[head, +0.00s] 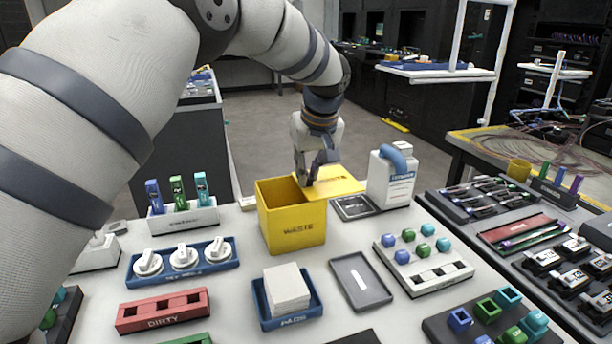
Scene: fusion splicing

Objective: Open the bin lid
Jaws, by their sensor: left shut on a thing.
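The yellow waste bin (297,228) stands on the white table, with a dark inside showing at its left. Its yellow lid (343,184) lies off to the right and back of the opening, roughly flat, so part of the bin's mouth is uncovered. My left gripper (308,180) reaches down from above at the bin's mouth, against the lid's left part, and is shut on the lid. Its fingers hide part of the lid and the bin's back rim. My right gripper is not in view.
A white bottle (391,180) with a blue handle and a small dark tray (354,207) stand close to the lid's right. A blue tray (294,319) of white pads is in front of the bin.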

